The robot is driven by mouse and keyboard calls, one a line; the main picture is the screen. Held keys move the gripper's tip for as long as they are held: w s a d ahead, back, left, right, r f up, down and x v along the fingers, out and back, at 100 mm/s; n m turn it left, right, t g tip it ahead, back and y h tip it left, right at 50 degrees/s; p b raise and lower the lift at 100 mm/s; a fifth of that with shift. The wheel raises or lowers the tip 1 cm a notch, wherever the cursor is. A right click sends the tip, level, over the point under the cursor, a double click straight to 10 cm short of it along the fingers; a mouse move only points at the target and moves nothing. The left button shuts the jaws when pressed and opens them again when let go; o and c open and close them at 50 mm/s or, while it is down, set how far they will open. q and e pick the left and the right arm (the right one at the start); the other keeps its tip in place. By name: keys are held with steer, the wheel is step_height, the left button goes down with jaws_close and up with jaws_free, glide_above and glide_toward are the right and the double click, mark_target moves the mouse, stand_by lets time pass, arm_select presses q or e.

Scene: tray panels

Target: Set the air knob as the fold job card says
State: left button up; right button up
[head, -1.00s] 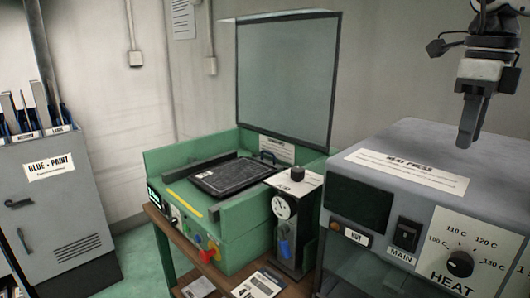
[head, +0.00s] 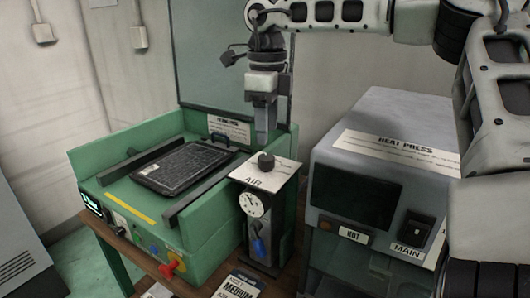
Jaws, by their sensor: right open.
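The air knob (head: 266,161) is a small dark round knob on the white top plate marked AIR. The plate caps a narrow dark air unit (head: 285,232) with a round white gauge (head: 253,204) and a blue part below it. My right gripper (head: 263,138) points down just above and behind the knob in the picture, open and empty. I cannot tell the exact gap between them. A printed card (head: 240,286) lies on the table below the air unit; the word MEDIUM shows, and the rest is cut off. My left gripper is out of view.
A green machine (head: 205,222) with a black tray panel (head: 182,167) on it stands left of the air unit. A grey heat press (head: 335,150) stands close on the right, with a MAIN switch (head: 414,229). A tall grey-green panel (head: 212,60) rises behind.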

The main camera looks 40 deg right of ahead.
mark_target(267, 157)
step_height(267, 157, down, 7)
steer(key=shift+r, duration=0.15)
steer(key=c, duration=1)
